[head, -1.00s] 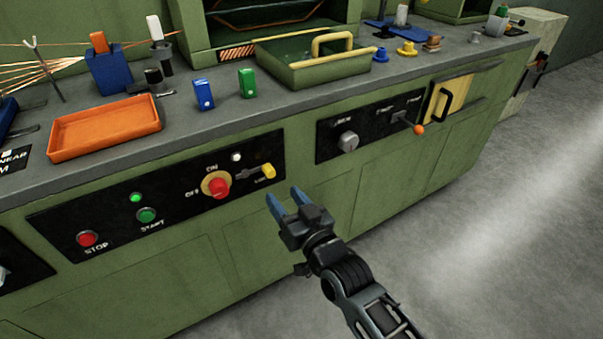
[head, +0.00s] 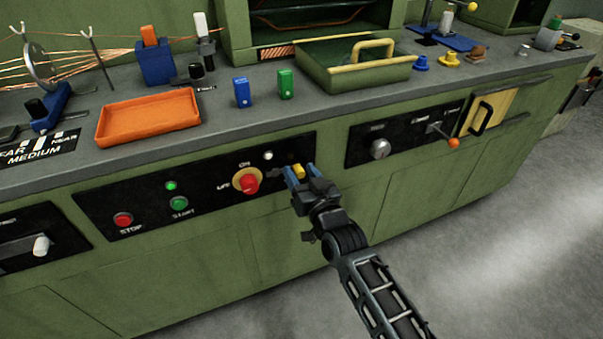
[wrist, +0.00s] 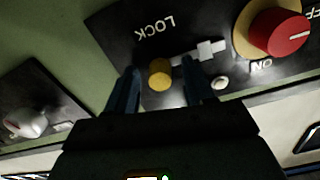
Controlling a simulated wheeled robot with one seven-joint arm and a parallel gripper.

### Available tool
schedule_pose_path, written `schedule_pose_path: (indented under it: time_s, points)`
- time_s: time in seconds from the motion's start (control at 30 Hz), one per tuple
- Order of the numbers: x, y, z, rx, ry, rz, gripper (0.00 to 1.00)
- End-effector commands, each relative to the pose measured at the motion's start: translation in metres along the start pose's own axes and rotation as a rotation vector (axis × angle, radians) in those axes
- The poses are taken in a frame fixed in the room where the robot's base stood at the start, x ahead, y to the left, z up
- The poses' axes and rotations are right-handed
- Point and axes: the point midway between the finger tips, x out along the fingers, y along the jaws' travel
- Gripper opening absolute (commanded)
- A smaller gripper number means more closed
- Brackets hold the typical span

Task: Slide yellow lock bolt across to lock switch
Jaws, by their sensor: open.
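The yellow lock bolt knob (head: 298,171) sits on the black switch panel, right of the red rotary switch (head: 249,183) on its yellow plate. In the wrist view the round yellow knob (wrist: 160,74) lies between my two blue fingers, near the LOCK lettering, with the metal slide bar beside it toward the red switch (wrist: 279,31). My gripper (head: 300,174) is open at the panel, one finger on each side of the knob. I cannot tell whether either finger touches it. My fingers partly hide the slide bar in the head view.
A white lamp (head: 268,155) is close above the switch. The red stop button (head: 123,220) and green start button (head: 179,203) are to the left. To the right, a second panel has a grey knob (head: 379,148) and an orange-tipped lever (head: 453,142). The counter edge overhangs above.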

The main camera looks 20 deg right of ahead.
Motion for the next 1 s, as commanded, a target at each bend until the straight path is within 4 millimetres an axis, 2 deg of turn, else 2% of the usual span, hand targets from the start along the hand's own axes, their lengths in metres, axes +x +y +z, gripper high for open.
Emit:
schedule_pose_path:
  time_s: [0.1,0.63,1.0]
  points:
    - [-0.0002,0.0,0.0002,0.0,0.0,0.0,0.52]
    - [-0.0005,0.0,0.0002,0.0,0.0,0.0,0.01]
    - [-0.0005,-0.0001,0.0003,0.0,0.0,0.0,0.0]
